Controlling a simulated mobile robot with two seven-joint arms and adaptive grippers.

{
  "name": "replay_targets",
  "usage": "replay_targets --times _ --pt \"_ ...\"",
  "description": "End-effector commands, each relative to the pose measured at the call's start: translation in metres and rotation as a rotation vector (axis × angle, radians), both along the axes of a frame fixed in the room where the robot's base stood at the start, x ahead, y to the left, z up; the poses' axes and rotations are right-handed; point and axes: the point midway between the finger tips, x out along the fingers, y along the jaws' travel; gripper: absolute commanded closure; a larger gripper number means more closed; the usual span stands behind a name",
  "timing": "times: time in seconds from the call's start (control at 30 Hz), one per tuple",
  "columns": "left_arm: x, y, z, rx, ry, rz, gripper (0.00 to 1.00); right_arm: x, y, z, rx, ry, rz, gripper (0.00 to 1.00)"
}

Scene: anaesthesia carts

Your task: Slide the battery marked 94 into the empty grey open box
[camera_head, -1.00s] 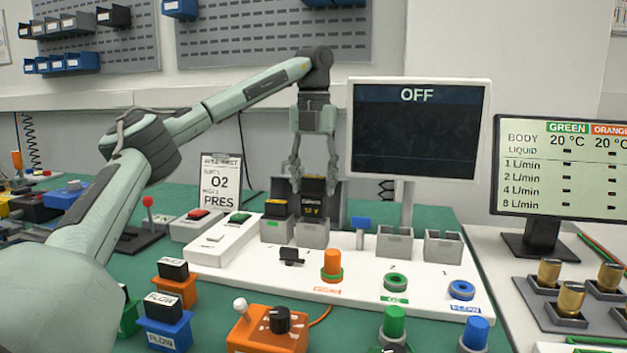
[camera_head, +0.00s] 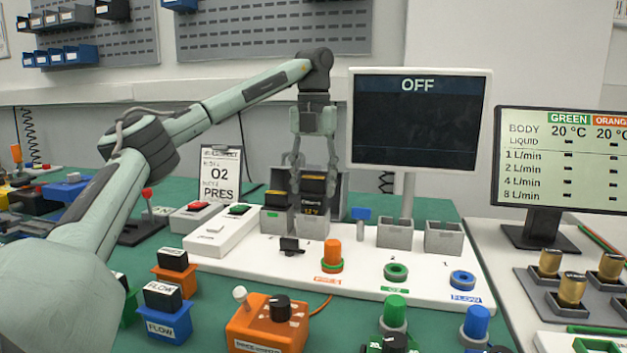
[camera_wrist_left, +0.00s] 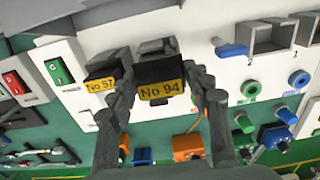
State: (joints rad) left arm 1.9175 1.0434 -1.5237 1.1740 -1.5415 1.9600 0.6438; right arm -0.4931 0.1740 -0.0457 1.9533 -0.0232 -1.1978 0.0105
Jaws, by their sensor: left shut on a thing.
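The battery marked 94 (camera_wrist_left: 160,82) is black with a yellow label. In the head view this battery (camera_head: 314,190) stands upright in a grey box (camera_head: 312,227), its upper part showing. My left gripper (camera_head: 314,188) reaches down from above, its fingers shut on the battery's two sides. The fingers also flank it in the left wrist view (camera_wrist_left: 165,100). Two open grey boxes stand to the right, one nearer (camera_head: 394,235) and one farther right (camera_head: 443,239); both look empty. My right gripper is not in view.
A second battery, marked 57 (camera_wrist_left: 101,76), stands close at the left in its own grey box (camera_head: 276,221). A blue-topped post (camera_head: 361,214) and the monitor (camera_head: 414,125) on its stand are between or behind the boxes. Knobs line the white board's front.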

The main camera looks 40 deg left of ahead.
Motion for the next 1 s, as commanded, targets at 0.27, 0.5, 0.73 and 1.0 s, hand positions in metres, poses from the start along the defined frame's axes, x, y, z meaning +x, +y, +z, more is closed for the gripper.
replay_targets --times 0.27,0.5,0.73,1.0 --pt "0.0 0.0 -0.007 0.0 -0.001 -0.001 0.71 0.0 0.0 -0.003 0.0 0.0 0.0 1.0" --pt "0.0 0.0 -0.013 -0.001 -0.003 -0.001 0.71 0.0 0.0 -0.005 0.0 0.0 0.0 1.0" --pt "0.0 0.0 -0.019 0.0 -0.001 0.0 0.71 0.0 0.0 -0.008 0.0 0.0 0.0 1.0" --pt "0.0 0.0 -0.026 0.0 -0.001 0.0 0.71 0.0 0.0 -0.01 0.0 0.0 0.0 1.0"
